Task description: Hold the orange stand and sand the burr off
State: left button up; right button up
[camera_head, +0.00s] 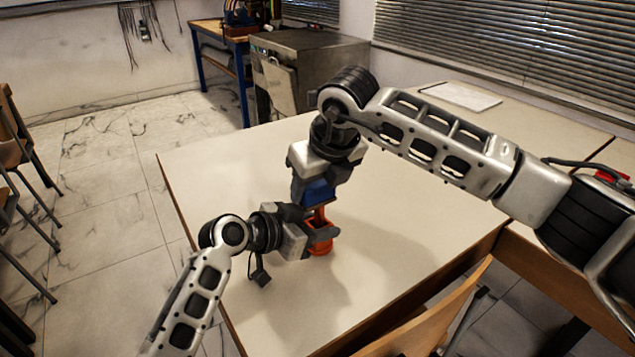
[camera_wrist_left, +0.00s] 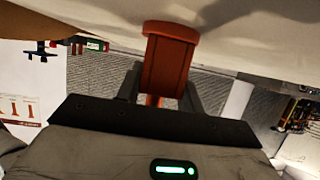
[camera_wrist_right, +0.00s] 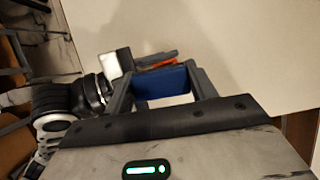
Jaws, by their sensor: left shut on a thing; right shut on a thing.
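The orange stand (camera_head: 321,248) is upright on the table. My left gripper (camera_head: 318,232) comes in from the left and is shut on it; the left wrist view shows the orange stand (camera_wrist_left: 168,60) between the fingers. My right gripper (camera_head: 316,200) is above it, shut on a blue block (camera_head: 318,191), which also shows between the fingers in the right wrist view (camera_wrist_right: 160,84). The blue block is right over the stand's top; I cannot tell whether they touch. The burr is not visible, hidden by the block and grippers.
The pale table (camera_head: 420,235) is otherwise clear around the stand. A chair back (camera_head: 430,310) is at its front edge. A flat white sheet (camera_head: 460,96) lies on the table behind my right arm. A grey metal cabinet (camera_head: 305,65) stands beyond the far edge.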

jog(key=shift+s+a+f, duration=0.3)
jog(key=shift+s+a, duration=0.15)
jog(key=shift+a, duration=0.05)
jog(key=shift+w+d+f, duration=0.1)
jog(key=shift+w+d, duration=0.45)
jog(key=shift+d, duration=0.25)
jog(key=shift+w+d, duration=0.5)
jog(key=shift+d, duration=0.25)
jog(key=shift+a, duration=0.15)
jog(key=shift+s+a+r, duration=0.1)
jog(key=shift+s+a, duration=0.4)
jog(key=shift+a, duration=0.25)
jog(key=shift+s+a+r, duration=0.1)
jog(key=shift+s+a, duration=0.4)
jog(key=shift+a, duration=0.25)
jog(key=shift+w+d, duration=0.55)
jog(key=shift+d, duration=0.2)
jog(key=shift+w+d, duration=0.5)
jog(key=shift+d, duration=0.25)
